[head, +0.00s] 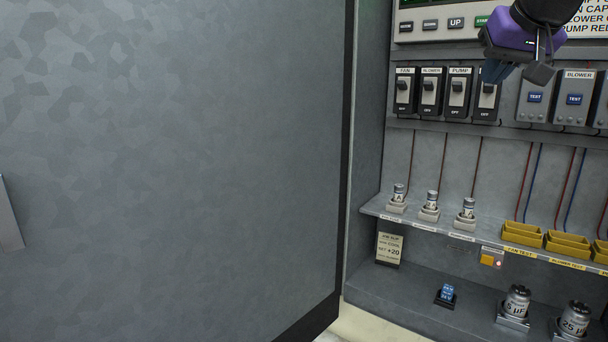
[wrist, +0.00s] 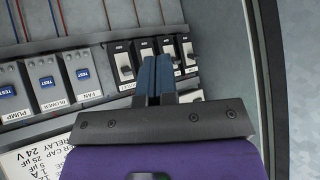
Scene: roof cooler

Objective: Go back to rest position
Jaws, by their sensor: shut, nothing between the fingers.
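My gripper (head: 516,72) is at the upper right of the head view, in front of the row of breaker switches and below the control panel. It has a purple body and dark fingers. In the wrist view my gripper (wrist: 153,78) shows its two blue-grey fingers pressed together with nothing between them. The fingers point at the row of black switches and hide part of it. I cannot tell whether the fingertips touch a switch.
A large grey door panel (head: 170,150) fills the left. Inside the cabinet are FAN switch (head: 403,90), test modules (head: 574,98), a shelf with fuses (head: 431,203), yellow trays (head: 522,236) and capacitors (head: 516,303) at the bottom.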

